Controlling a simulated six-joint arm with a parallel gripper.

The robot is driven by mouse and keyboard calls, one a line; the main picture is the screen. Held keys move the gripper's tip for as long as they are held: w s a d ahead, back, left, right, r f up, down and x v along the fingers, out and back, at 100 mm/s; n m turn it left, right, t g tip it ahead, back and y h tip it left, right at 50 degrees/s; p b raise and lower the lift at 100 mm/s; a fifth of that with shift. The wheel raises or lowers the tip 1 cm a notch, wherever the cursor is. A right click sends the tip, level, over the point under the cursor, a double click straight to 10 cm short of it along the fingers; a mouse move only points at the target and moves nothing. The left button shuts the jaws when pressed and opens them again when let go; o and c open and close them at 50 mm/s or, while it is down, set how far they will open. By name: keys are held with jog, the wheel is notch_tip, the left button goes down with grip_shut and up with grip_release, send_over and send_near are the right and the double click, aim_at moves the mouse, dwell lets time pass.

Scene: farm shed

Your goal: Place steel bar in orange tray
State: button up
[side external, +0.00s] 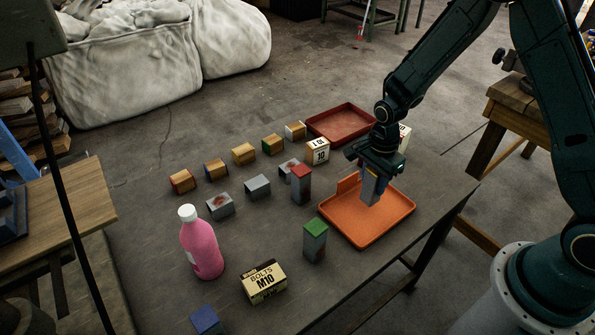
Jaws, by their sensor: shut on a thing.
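The orange tray (366,230) lies flat near the right edge of the table. My gripper (373,178) is above it, pointing down, shut on a grey steel bar (371,190). The bar hangs upright over the inside of the tray. I cannot tell whether its lower end touches the tray floor. A steel bar with a red top (301,184) stands left of the tray. Another with a green top (315,240) stands just off the tray's front left side. An orange block (347,186) shows at the tray's back left edge, partly beside my gripper.
A red tray (341,123) lies behind. Several wooden blocks (244,153) and grey blocks (258,187) stand in rows to the left. A pink bottle (202,245), a bolts box (264,282) and a blue-topped block (206,320) stand in front. A small box (318,151) sits near the red tray.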

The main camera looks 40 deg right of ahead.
aim_at(372, 190)
jog(key=shift+f, duration=1.85)
jog(key=shift+f, duration=0.15)
jog(key=o, duration=1.2)
jog(key=shift+c, duration=0.2)
notch_tip(372, 190, up, 11)
jog(key=shift+f, duration=0.1)
jog(key=shift+r, duration=0.8)
